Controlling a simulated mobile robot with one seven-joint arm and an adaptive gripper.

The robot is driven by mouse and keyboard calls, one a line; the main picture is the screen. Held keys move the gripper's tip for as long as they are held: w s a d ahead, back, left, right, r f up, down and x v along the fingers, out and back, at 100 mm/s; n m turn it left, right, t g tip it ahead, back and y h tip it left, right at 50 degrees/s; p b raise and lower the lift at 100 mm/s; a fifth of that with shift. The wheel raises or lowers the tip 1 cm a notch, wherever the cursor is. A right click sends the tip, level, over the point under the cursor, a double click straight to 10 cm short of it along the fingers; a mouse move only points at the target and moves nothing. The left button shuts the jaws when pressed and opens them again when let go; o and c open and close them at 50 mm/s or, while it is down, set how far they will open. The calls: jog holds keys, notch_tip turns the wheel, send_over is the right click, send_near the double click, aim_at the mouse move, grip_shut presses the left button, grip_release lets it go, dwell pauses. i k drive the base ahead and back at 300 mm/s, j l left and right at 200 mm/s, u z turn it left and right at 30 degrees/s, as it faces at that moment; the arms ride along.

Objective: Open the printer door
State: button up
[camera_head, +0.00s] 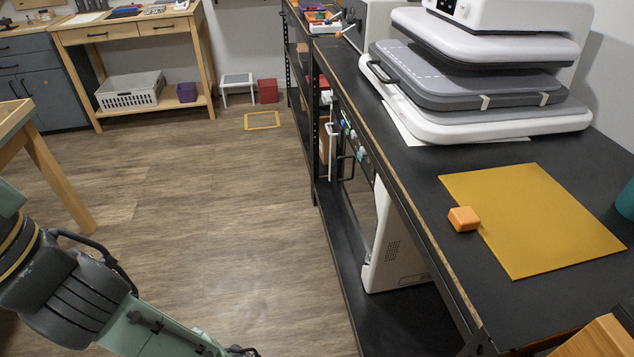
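The printer (393,247) appears to be the white-sided machine on the lower shelf under the black worktop. Its side with small vent holes faces me, and its front faces the open floor on the left. A dark door panel (358,205) shows at a steep angle on that front, with a dark handle (342,168) near its far end. The door looks shut, but the angle makes this hard to tell. My green and black arm reaches from the lower left to the bottom edge, apart from the printer. My gripper is out of the picture.
The wooden floor (215,215) between my arm and the bench is clear. On the black worktop (395,185) are a heat press (480,105), a yellow sheet (540,220) and an orange block (463,219). A wooden table (45,165) stands at the left.

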aim_at(358, 193)
jog(key=i+j+z, duration=0.15)
jog(key=i+j, duration=0.25)
jog(key=i+j+z, duration=0.2)
jog(key=i+j, duration=0.2)
jog(key=i+j+z, duration=0.15)
jog(key=i+j, duration=0.35)
jog(key=i+j+z, duration=0.15)
jog(key=i+j, duration=0.2)
jog(key=j, duration=0.25)
